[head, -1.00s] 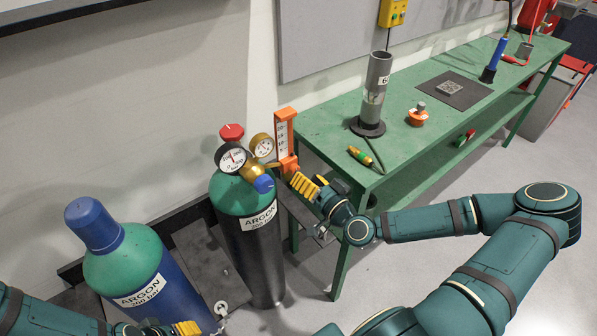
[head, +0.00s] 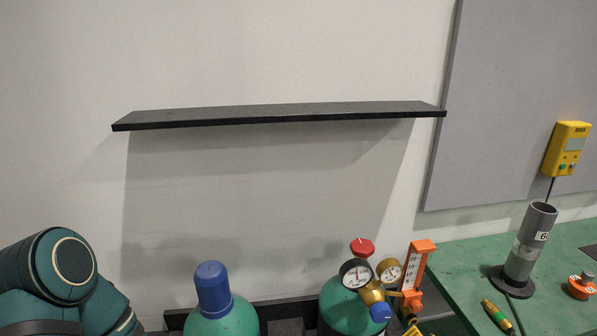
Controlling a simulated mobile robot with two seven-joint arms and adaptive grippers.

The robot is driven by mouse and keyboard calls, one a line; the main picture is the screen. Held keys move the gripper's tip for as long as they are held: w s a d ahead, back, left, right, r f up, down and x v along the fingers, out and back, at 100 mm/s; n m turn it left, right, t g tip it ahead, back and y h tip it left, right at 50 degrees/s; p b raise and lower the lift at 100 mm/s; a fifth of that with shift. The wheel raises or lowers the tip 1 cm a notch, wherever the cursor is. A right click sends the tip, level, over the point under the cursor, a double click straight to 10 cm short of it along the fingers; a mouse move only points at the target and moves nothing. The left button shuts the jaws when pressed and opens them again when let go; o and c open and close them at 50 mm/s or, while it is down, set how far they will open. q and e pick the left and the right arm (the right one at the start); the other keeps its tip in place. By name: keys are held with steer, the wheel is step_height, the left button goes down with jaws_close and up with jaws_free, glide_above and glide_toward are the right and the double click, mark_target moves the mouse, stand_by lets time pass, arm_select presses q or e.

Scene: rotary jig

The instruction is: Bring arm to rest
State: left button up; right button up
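My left arm (head: 70,275) shows only as its elbow at the lower left of the head view; its gripper is out of view. The regulator with two gauges (head: 356,273) sits with the flowmeter on the right green-topped cylinder (head: 343,306), beside a red knob (head: 362,247).
A blue-capped cylinder (head: 212,290) stands left of it. A black shelf (head: 280,116) juts from the wall above. The green bench (head: 455,275) at right bears a grey tube holder (head: 528,245), a green-and-yellow item (head: 497,316) and an orange item (head: 581,286).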

steer(key=a+f+n+g+y, duration=0.2)
steer(key=a+f+g+y, duration=0.35)
steer(key=a, duration=0.75)
steer(key=s+a+f+n+g+h, duration=0.3)
steer(key=s+a+f+g, duration=0.4)
steer(key=s+f+g, duration=0.3)
steer(key=shift+s+a+f+h, duration=0.15)
steer(key=shift+f+h, duration=0.25)
steer(key=shift+h, duration=0.15)
stand_by(0.3)
